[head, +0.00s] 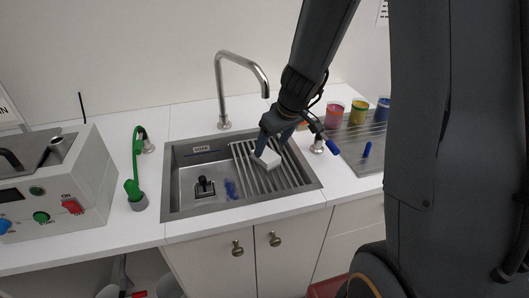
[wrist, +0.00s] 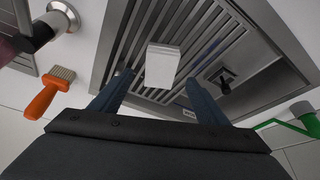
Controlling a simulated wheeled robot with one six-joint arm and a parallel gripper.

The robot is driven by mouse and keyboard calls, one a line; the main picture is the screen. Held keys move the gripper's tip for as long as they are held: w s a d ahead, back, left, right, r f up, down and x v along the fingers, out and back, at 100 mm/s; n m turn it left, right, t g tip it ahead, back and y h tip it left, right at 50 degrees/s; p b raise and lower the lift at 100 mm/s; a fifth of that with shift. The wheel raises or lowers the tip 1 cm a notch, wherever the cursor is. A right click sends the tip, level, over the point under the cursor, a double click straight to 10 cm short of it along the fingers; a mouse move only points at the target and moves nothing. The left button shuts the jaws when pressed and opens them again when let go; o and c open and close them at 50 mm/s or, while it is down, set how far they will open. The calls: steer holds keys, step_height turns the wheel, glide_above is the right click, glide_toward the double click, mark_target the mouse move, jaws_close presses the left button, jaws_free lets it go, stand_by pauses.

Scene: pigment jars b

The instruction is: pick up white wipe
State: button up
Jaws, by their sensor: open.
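The white wipe (head: 268,158) is a small white block on the slatted rack (head: 291,174) over the right part of the sink. In the wrist view the wipe (wrist: 162,66) lies just ahead of the fingertips, roughly centred between them. My gripper (head: 273,143) hangs over the rack from above, and its fingers partly cover the wipe's upper edge in the head view. In the wrist view my gripper (wrist: 158,78) has its two blue fingers spread apart with nothing held. I cannot tell the exact height of the fingertips above the wipe.
A metal tap (head: 238,66) rises behind the sink (head: 172,202). A black-handled item (head: 204,187) and a blue item (head: 231,189) are in the open basin. Paint jars (head: 358,112) stand right. A brush (wrist: 43,100) with an orange handle lies near the sink.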

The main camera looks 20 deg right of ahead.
mark_target(267, 154)
steer(key=shift+x, duration=3.1)
steer(key=c, duration=1.2)
steer(key=shift+r, duration=0.1)
